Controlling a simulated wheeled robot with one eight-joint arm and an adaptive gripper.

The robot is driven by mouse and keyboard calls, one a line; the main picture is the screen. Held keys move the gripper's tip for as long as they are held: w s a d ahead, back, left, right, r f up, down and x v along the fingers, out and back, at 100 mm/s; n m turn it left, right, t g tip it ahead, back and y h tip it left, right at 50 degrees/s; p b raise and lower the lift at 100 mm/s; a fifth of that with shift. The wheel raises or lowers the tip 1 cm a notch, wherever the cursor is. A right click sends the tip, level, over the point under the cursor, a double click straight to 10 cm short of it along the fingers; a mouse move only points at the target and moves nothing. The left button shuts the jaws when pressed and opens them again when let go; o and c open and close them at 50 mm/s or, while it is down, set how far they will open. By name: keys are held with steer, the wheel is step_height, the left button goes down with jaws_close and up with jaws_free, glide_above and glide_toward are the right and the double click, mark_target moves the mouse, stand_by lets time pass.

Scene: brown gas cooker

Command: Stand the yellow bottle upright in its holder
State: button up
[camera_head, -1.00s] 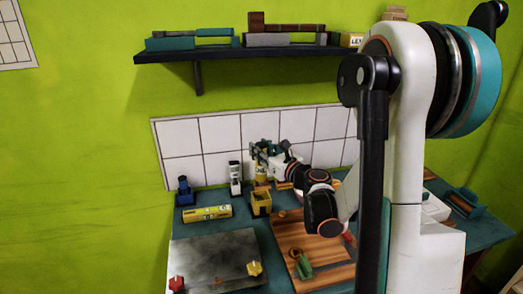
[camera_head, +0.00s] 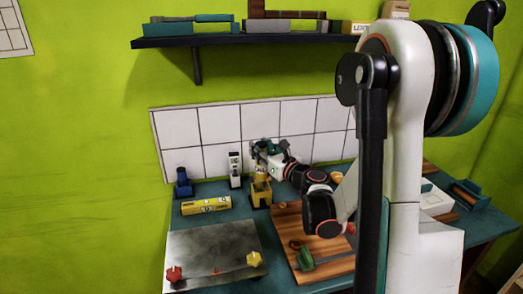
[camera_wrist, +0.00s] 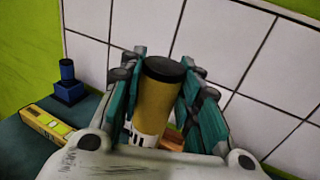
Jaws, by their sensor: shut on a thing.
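The yellow bottle (camera_head: 261,176) stands upright below my gripper (camera_head: 264,150) in the head view. In the wrist view, the bottle (camera_wrist: 153,103) has a black cap and a pale label low down. My gripper (camera_wrist: 163,62) is shut on it, with teal fingers on both sides. The yellow holder (camera_head: 261,195) is an open box on the counter, directly under the bottle. The bottle's lower end appears to be at or inside the holder's opening. How deep it sits is hidden.
A white bottle (camera_head: 235,170) and a blue object (camera_head: 184,184) stand left of the holder. A long yellow pack (camera_head: 206,204) lies before them. The grey hob (camera_head: 215,250) and a wooden board (camera_head: 290,222) are in front. The tiled wall (camera_head: 225,127) is close behind.

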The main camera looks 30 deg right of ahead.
steer(key=shift+f, duration=0.2)
stand_by(0.4)
steer(key=shift+f+b, duration=0.5)
steer(key=shift+b, duration=0.15)
steer(key=shift+f+b, duration=0.25)
steer(key=shift+b, duration=0.05)
steer(key=shift+f, duration=1.85)
stand_by(0.8)
steer(key=o, duration=1.3)
steer(key=shift+c, duration=0.2)
steer(key=shift+o, duration=0.2)
steer(key=o, duration=0.5)
steer(key=shift+o, duration=0.2)
